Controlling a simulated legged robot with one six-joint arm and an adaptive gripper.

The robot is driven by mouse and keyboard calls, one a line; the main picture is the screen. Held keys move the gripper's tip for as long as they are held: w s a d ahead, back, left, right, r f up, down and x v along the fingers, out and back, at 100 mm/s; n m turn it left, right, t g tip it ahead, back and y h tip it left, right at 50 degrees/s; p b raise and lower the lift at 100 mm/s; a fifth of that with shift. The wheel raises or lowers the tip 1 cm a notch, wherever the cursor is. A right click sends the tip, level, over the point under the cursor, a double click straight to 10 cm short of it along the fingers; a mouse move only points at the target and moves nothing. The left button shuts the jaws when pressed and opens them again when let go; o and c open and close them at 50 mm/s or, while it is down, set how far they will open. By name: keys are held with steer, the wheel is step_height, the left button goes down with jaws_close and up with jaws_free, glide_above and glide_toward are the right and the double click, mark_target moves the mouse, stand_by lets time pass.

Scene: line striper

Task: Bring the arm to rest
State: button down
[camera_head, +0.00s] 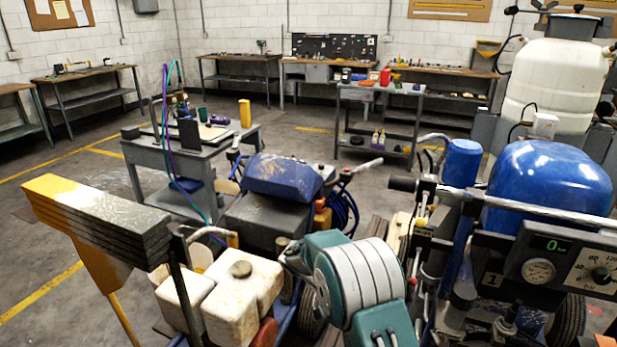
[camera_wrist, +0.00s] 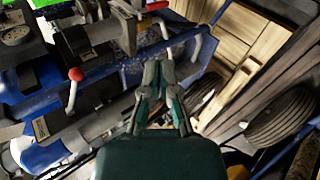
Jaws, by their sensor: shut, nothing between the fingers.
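My gripper (camera_wrist: 158,72) shows in the wrist view with its two grey-and-teal fingers together and nothing between them. It is over the blue frame (camera_wrist: 125,72) of the line striper; whether it touches the frame cannot be told. My teal and white arm shows at the bottom middle of the head view, folded close in front of the machine. My fingertips cannot be made out in that view. The striper's blue tank (camera_head: 550,185) and gauge panel (camera_head: 570,262) stand to the right of my arm.
A red-knobbed lever (camera_wrist: 75,75) is left of my fingers in the wrist view. Wooden slats (camera_wrist: 230,60) and a wheel (camera_wrist: 280,117) are at right. In the head view, dirty white containers (camera_head: 240,300) stand left of my arm. A grey cart (camera_head: 160,165) is behind; open floor lies left.

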steer(key=s+d+r+t+y, duration=0.1)
steer(key=s+d+r+y, duration=0.15)
steer(key=s+r, duration=0.55)
steer(key=s+d+r+t+y, duration=0.2)
steer(key=s+r+y, duration=0.25)
steer(key=r, duration=0.55)
steer(key=s+r+n+t+y, duration=0.1)
steer(key=s+r+t, duration=0.1)
steer(key=s, duration=0.6)
steer(key=s+r+n+t+y, duration=0.1)
steer(key=s+r+t, duration=0.1)
steer(key=s, duration=0.7)
steer(key=shift+a+t+y, duration=0.2)
steer(key=shift+t+y, duration=0.2)
steer(key=shift+t, duration=0.1)
